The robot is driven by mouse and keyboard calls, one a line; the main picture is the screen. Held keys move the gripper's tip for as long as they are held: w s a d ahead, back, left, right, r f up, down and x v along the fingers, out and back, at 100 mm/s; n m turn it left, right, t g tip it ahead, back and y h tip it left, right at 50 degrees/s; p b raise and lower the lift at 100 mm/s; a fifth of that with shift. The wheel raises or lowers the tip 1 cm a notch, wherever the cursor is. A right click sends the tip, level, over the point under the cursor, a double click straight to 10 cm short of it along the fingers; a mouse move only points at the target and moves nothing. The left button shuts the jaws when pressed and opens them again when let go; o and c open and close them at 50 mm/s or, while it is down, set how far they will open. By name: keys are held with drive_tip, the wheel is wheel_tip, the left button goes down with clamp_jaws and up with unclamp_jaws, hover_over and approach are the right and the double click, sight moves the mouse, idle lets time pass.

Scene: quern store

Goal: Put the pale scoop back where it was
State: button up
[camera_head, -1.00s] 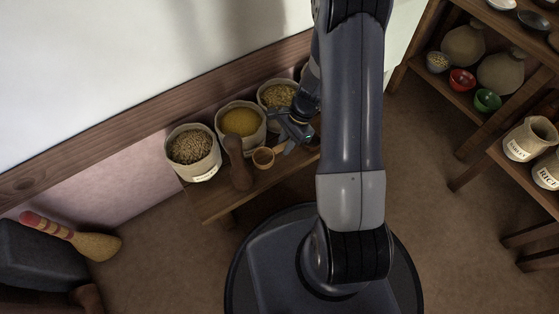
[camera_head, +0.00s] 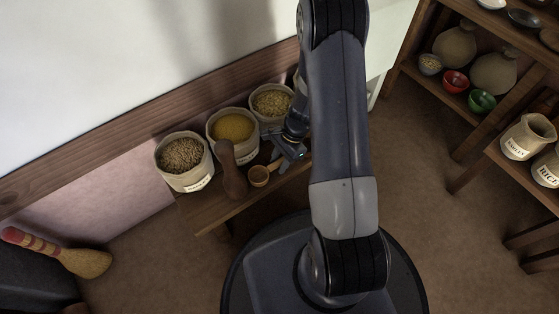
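A small light-brown scoop (camera_head: 259,177) with a round bowl shows just right of the dark wooden pestle-like tool, over the low bench (camera_head: 228,207). Its short handle points up and right to my gripper (camera_head: 280,160). My gripper is small in this view and partly behind my arm; its fingers meet the handle end, and it appears shut on it. I cannot tell whether the scoop's bowl touches the bench. Three open sacks stand in a row behind: brown grain (camera_head: 183,158), yellow meal (camera_head: 233,128) and pale grain (camera_head: 271,101). No other scoop is clearly visible.
The brown wooden tool (camera_head: 233,172) stands close to the scoop's left. The wall (camera_head: 130,130) runs behind the sacks. Shelves with bowls and jars (camera_head: 481,101) stand at right. The floor in front is clear.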

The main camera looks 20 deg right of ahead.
drive_tip(key=shift+o, duration=0.8)
drive_tip(key=shift+r, duration=0.2)
drive_tip(key=p+v, duration=0.5)
drive_tip(key=v, duration=0.7)
drive_tip(key=shift+p, duration=0.3)
